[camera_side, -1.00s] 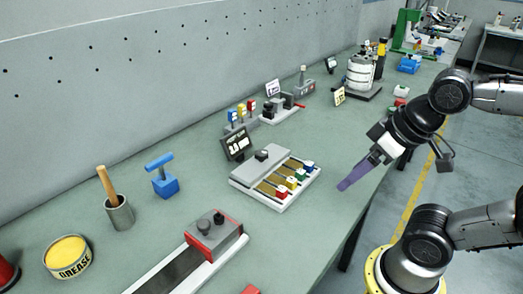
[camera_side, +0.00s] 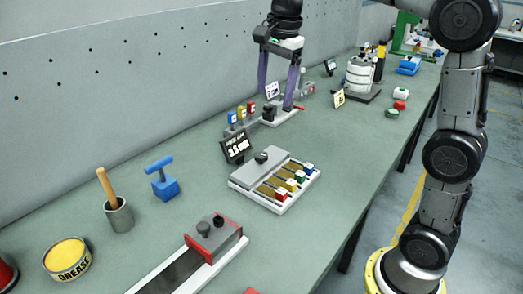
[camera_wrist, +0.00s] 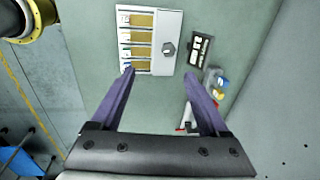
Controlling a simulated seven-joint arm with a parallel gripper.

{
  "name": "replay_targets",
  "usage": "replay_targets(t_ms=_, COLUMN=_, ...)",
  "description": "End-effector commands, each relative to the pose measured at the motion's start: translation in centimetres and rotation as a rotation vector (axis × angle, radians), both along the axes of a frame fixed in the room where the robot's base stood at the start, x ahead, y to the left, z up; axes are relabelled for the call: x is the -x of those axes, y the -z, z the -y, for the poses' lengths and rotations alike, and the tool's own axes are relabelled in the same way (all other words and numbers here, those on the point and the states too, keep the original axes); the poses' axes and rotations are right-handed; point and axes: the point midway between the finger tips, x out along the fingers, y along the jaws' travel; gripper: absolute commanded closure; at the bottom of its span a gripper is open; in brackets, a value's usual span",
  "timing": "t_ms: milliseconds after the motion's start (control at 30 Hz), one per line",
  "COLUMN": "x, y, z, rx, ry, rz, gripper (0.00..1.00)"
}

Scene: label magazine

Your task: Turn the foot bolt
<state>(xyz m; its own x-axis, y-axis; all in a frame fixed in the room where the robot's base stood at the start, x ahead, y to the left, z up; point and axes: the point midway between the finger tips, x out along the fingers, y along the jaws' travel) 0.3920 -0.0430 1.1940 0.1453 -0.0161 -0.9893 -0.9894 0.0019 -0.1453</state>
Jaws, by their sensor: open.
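A light grey label magazine (camera_side: 247,177) lies flat on the bench in the side view, with several brown slots ending in coloured blocks. A dark hex-headed bolt (camera_side: 261,156) stands on its grey cover; I take this for the foot bolt. In the wrist view the magazine (camera_wrist: 172,22) is at the top centre, and the bolt (camera_wrist: 168,48) sits near its right edge. My gripper (camera_side: 276,100) is open and empty, its purple fingers pointing down, beyond the magazine in the side view. In the wrist view my gripper (camera_wrist: 160,73) has its fingertips below the bolt, apart from it.
A black display (camera_side: 236,147) stands beside the magazine. A rack of coloured blocks (camera_side: 240,116) and a red-handled fixture (camera_side: 280,115) are close to my fingers. A blue T-handled tool (camera_side: 164,180), a grease tin (camera_side: 67,258) and a red-edged block (camera_side: 214,238) are nearer. The bench's right side is mostly clear.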

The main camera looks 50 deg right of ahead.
Motion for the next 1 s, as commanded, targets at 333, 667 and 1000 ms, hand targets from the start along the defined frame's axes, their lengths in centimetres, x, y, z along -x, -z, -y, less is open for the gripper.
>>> replay_targets(t_ms=333, x=-6.0, y=6.7, z=2.6, rx=-0.019, ry=0.060, rz=-0.135, gripper=0.22)
replay_targets(t_ms=667, x=-5.9, y=10.5, z=2.9, rx=-0.022, ry=0.063, rz=-0.151, gripper=0.22)
replay_targets(t_ms=1000, x=-5.9, y=17.2, z=2.8, rx=-0.022, ry=0.063, rz=-0.151, gripper=0.22)
